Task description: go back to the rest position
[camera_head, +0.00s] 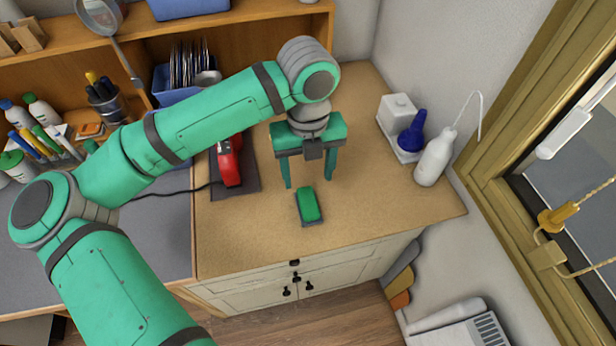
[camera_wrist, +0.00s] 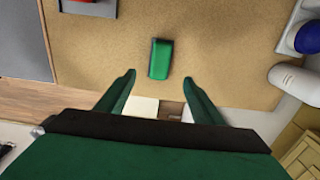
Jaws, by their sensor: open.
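My gripper (camera_head: 309,184) is above the brown worktop (camera_head: 370,215), its two green fingers apart and pointing down, with nothing between them. It also shows in the wrist view (camera_wrist: 159,86), where the open fingers reach up toward a green block. The green block with a dark base (camera_head: 309,205) lies on the worktop near its front, just in front of the fingers. In the wrist view the block (camera_wrist: 160,58) stands clear beyond the fingertips, untouched.
A red device (camera_head: 229,163) sits on a dark mat (camera_head: 246,177) left of the gripper. White bottle (camera_head: 434,158) and blue bottle (camera_head: 412,131) stand at the right. A shelf (camera_head: 262,50) with boxes is behind. The worktop around the green block is clear.

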